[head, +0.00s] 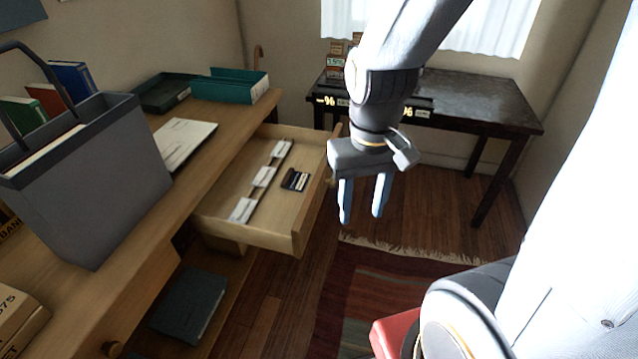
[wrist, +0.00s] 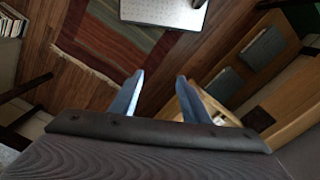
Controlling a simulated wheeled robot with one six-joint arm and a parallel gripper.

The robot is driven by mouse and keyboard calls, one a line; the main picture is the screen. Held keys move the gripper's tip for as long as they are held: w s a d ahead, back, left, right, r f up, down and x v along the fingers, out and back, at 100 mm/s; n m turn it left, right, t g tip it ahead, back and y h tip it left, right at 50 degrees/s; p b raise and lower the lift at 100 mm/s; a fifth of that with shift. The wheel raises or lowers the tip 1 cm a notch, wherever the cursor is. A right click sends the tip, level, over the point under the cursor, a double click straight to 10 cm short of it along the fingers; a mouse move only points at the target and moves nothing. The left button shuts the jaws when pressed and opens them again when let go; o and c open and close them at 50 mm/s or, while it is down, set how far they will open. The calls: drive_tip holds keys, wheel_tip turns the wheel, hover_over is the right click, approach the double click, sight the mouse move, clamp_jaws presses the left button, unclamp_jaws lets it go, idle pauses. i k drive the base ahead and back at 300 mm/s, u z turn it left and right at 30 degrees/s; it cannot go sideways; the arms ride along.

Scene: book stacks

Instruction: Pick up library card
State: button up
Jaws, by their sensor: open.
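An open wooden drawer (head: 276,238) juts from the desk in the head view. Inside it lie several small white cards or labels (head: 264,176) in a row along a dark divider, and a small dark item with light marks (head: 295,180). I cannot tell which of these is the library card. My gripper (head: 362,213) points down, open and empty, to the right of the drawer and apart from it. In the wrist view its fingers (wrist: 160,78) are spread with nothing between them. Pale wood, perhaps the drawer, shows beside the right finger.
The desk (head: 205,140) carries a grey bag (head: 95,190), a teal tray (head: 230,86), a dark tray (head: 165,92) and a pale flat object (head: 184,142). A dark table (head: 480,100) stands behind my arm. A rug (head: 385,290) covers open floor right of the drawer.

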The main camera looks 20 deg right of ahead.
sight(294, 181)
drive_tip(key=z, duration=1.65)
drive_tip(key=i, duration=2)
drive_tip(key=u, duration=4.2)
